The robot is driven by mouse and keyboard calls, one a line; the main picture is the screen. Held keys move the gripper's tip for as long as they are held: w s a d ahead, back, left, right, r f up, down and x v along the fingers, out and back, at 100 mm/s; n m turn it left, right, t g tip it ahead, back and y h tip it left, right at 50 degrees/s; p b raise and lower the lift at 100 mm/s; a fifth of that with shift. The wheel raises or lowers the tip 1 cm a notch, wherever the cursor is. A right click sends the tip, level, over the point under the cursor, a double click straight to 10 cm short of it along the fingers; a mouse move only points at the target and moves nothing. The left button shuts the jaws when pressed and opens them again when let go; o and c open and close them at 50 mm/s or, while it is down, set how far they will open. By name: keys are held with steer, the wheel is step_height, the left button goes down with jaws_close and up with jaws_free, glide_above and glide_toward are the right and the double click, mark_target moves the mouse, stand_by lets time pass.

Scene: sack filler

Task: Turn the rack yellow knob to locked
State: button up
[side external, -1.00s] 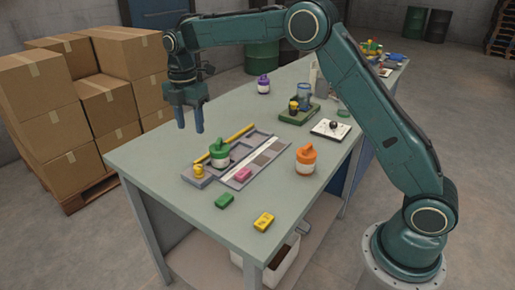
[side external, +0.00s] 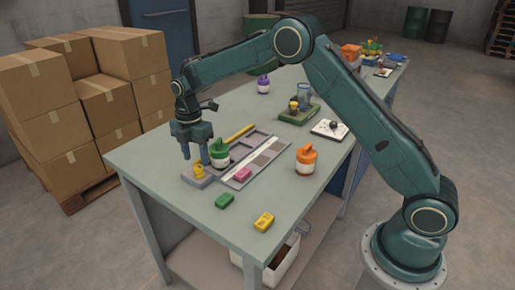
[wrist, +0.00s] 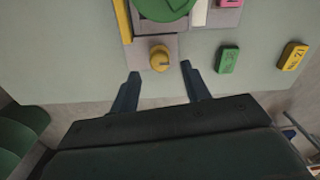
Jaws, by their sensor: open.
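The yellow knob (side external: 199,168) sits on the grey block at the near left end of the rack (side external: 239,178) on the table. The wrist view shows the knob (wrist: 159,60) from above, just beyond and between my fingertips. My gripper (side external: 197,160) is open and points down close to the knob. In the wrist view my gripper's two fingers (wrist: 159,68) stand apart with nothing between them. I cannot tell whether either finger touches the knob.
A green-lidded jar (side external: 219,153) stands on the rack close beside the knob, near my fingers. A pink block (side external: 243,174) lies on the rack. A green block (side external: 225,201), a yellow block (side external: 264,221) and an orange jar (side external: 306,159) are on the table. The table's left edge is close.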

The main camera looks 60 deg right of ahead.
mark_target(197, 166)
steer(key=shift+f, duration=1.65)
steer(key=c, duration=1)
